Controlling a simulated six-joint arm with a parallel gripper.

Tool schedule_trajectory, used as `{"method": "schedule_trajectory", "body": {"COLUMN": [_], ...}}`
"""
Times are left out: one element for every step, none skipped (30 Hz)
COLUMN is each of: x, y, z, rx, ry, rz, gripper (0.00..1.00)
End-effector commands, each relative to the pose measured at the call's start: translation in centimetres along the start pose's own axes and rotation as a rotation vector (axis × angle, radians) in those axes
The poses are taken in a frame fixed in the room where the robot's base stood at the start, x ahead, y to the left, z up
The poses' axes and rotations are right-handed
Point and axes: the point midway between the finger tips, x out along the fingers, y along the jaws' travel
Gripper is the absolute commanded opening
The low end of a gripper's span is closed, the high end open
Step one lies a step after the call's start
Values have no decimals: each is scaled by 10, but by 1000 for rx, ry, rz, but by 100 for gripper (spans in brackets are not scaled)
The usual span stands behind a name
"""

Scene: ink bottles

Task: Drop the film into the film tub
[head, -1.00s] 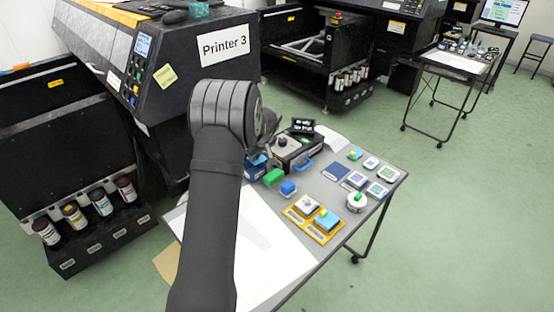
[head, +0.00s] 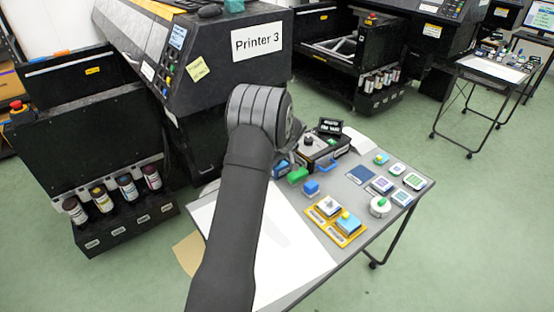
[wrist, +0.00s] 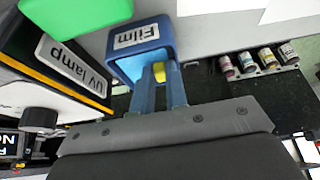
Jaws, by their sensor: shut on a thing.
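The film tub (wrist: 123,67) is a blue open box with a white "Film" label, at the top middle of the wrist view. In the head view a blue part of it (head: 281,168) shows beside my arm, which hides the rest. My gripper (wrist: 161,76) has its two blue fingers at the tub's open side, overlapping its opening in the wrist view. It is shut on a small yellow piece, seemingly the film (wrist: 160,72). How deep the fingertips are in the tub cannot be told. In the head view my gripper is hidden behind my arm.
A black box labelled "UV lamp" (wrist: 75,70) stands close beside the tub. A green block (head: 298,175) and a blue block (head: 311,187) lie nearby on the grey table (head: 335,205). Ink bottles (head: 127,187) stand in the printer's rack at left.

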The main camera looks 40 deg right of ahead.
Motion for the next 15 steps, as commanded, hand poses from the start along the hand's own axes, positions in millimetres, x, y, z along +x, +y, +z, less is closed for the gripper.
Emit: {"method": "schedule_trajectory", "body": {"x": [0, 0, 0, 0, 0, 0, 0, 0, 0, 0, 0, 0, 0, 0, 0], "y": [0, 0, 0, 0, 0, 0, 0, 0, 0, 0, 0, 0, 0, 0, 0], "z": [0, 0, 0, 0, 0, 0, 0, 0, 0, 0, 0, 0, 0, 0, 0], "rx": [0, 0, 0, 0, 0, 0, 0, 1, 1, 0, 0, 1, 1, 1, 1], "ry": [0, 0, 0, 0, 0, 0, 0, 0, 0, 0, 0, 0, 0, 0, 0], "rz": [0, 0, 0, 0, 0, 0, 0, 0, 0, 0, 0, 0, 0, 0, 0], "gripper": [4, 4, 4, 4, 4, 4, 4, 4, 4, 4, 4, 4, 4, 4, 17]}}
